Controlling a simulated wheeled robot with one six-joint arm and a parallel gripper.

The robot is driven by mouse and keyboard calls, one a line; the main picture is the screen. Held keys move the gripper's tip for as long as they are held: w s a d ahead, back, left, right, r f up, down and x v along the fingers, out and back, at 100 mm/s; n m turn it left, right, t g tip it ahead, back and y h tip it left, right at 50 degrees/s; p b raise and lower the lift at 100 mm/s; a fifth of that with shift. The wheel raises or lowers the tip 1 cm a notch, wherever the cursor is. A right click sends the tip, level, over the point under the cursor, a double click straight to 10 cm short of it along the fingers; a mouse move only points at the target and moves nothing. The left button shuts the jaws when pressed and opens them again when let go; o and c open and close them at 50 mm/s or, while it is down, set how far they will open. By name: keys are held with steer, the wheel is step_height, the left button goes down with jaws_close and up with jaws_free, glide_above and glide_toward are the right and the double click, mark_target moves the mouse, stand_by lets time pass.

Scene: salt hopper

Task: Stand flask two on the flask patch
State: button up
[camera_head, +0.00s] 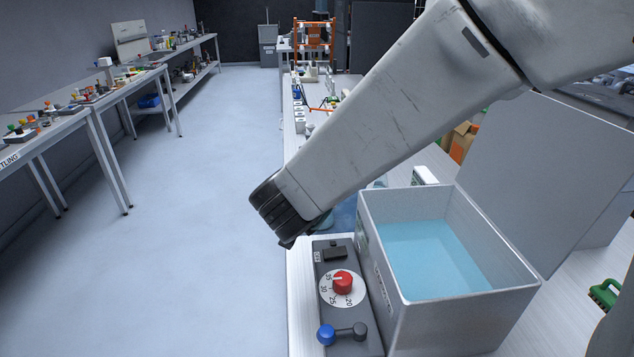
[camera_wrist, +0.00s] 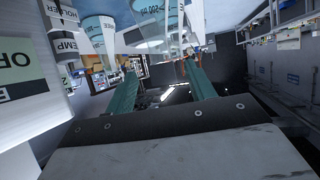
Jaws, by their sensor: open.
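In the wrist view, which is turned upside down, my gripper (camera_wrist: 160,70) is open, with its two green fingers apart and no object visibly held between them. Clear flasks with pale labels hang along the top of that view, one reading "500 pp" (camera_wrist: 150,12) and another to its left (camera_wrist: 98,28). They look close beyond the fingertips. I cannot tell which is flask two. A blue surface (camera_head: 345,215) shows partly behind my arm in the head view; whether it is the flask patch is unclear. My arm hides my fingers there.
An open grey bath of blue water (camera_head: 390,225) stands on the right bench, its raised lid (camera_head: 545,165) behind. A control box (camera_head: 322,262) with a red dial (camera_head: 342,282) sits beside it. A green brush (camera_head: 604,293) lies right. The floor aisle (camera_head: 200,200) is clear.

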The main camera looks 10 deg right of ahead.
steer(key=v, duration=0.5)
steer(key=shift+s, duration=0.2)
